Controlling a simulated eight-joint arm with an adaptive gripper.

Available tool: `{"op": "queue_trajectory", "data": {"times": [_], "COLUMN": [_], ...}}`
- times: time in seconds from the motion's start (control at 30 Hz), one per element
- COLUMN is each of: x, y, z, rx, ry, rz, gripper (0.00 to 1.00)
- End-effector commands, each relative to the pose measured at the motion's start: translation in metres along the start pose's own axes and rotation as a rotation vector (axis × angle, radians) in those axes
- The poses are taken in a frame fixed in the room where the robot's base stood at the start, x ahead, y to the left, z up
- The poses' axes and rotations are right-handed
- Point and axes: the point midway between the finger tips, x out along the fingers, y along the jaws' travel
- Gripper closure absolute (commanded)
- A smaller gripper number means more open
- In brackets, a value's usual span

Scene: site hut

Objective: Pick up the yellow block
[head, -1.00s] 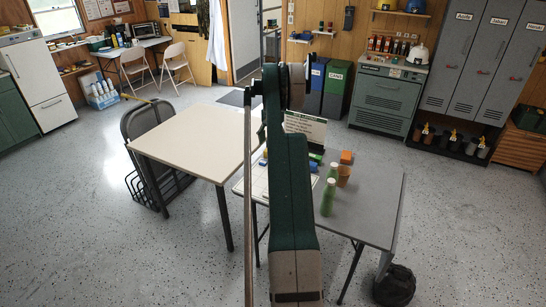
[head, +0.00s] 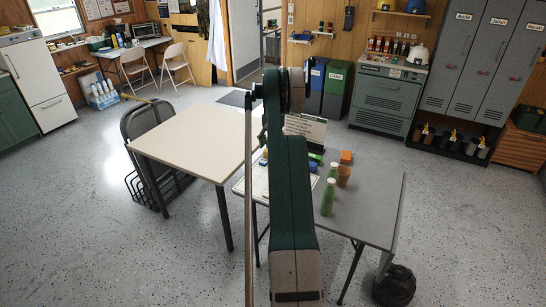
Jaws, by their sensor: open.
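A small patch of yellow (head: 265,152), which may be the yellow block, shows just left of my arm on the grey table (head: 375,205). Most of it is hidden, so its shape is unclear. A blue block (head: 314,167) and a green block (head: 315,157) lie close to the right side of my arm. An orange block (head: 346,157) sits farther right. My arm rises through the middle of the view and covers part of the table. My gripper cannot be made out; the arm hides that area.
A bare cream table (head: 195,140) adjoins on the left.

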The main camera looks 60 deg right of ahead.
Motion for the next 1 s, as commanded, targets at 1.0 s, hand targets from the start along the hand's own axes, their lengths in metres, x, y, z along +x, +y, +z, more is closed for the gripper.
{"op": "queue_trajectory", "data": {"times": [1.0], "x": [0.052], "y": [-0.002], "z": [0.0], "rx": [0.0], "ry": [0.0], "rz": [0.0], "gripper": [0.26]}}
